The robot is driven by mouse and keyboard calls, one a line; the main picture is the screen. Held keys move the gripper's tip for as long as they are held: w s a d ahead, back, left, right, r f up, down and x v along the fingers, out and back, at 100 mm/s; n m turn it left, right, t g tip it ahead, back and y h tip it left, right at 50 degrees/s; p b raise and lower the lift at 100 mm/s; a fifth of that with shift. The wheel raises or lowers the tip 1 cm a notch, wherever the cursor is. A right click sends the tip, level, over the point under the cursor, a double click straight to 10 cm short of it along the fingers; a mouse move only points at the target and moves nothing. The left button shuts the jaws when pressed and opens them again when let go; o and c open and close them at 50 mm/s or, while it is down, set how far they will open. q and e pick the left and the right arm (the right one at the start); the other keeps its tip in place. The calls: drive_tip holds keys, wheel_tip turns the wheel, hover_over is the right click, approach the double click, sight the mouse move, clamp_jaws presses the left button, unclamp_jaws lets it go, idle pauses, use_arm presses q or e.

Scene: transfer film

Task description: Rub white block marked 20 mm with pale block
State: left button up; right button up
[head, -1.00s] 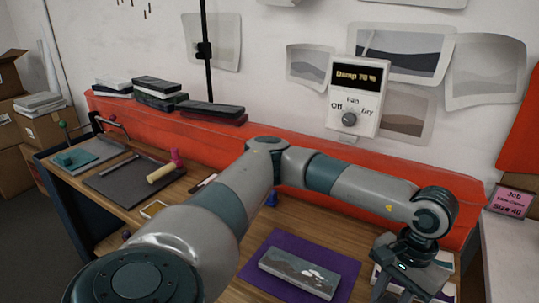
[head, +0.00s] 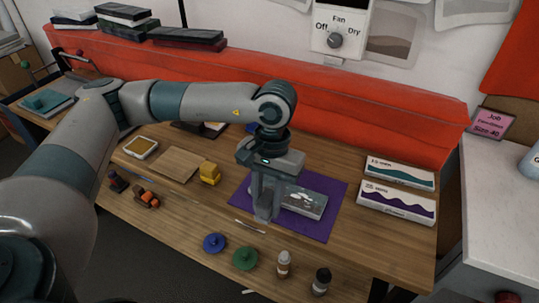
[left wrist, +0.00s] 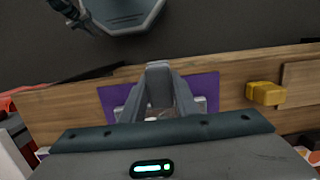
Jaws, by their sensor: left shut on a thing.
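Two white blocks with small dark print lie at the right: one has a teal wave (head: 400,175), the nearer one a purple wave (head: 398,207). The print is too small to read surely. A grey block with a dark and white picture (head: 306,201) lies on a purple mat (head: 322,228). My left gripper (head: 264,213) points down over the left part of this mat, beside or over the picture block. It is shut on a small pale thing, mostly hidden by the fingers. The left wrist view shows the fingers (left wrist: 159,113) over the mat. My right gripper is out of view.
A yellow block (head: 209,173) and a brown board (head: 176,164) lie left of the mat. A blue disc (head: 214,243), a green disc (head: 245,258) and two small bottles (head: 284,264) stand along the front. A red ledge (head: 345,112) runs behind.

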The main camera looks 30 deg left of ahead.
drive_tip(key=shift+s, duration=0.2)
